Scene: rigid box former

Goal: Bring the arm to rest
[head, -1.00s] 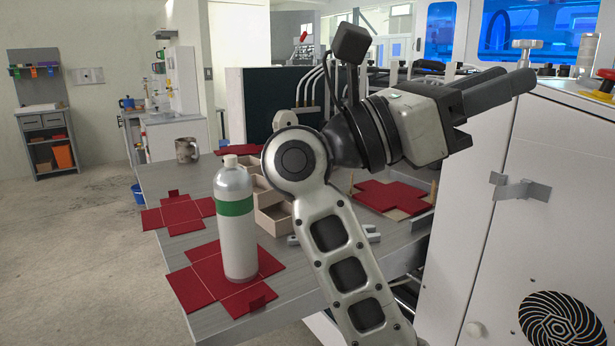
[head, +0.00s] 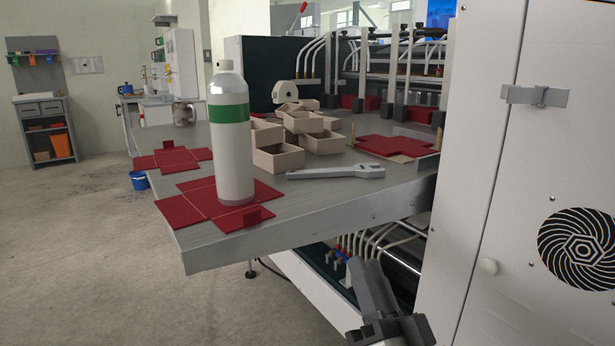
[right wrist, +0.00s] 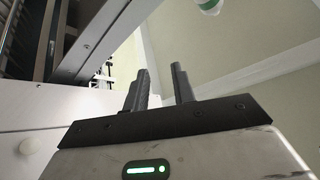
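My right gripper (head: 367,270) is low in the head view, below the table's front edge and beside the white machine, with its fingers pointing up. In the right wrist view its two dark fingers (right wrist: 161,75) stand apart with nothing between them. My left gripper is in neither current view.
A white bottle with a green band (head: 230,138) stands on a red flat blank near the corner of the grey table (head: 300,208). The white machine cabinet (head: 475,190) stands close at right.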

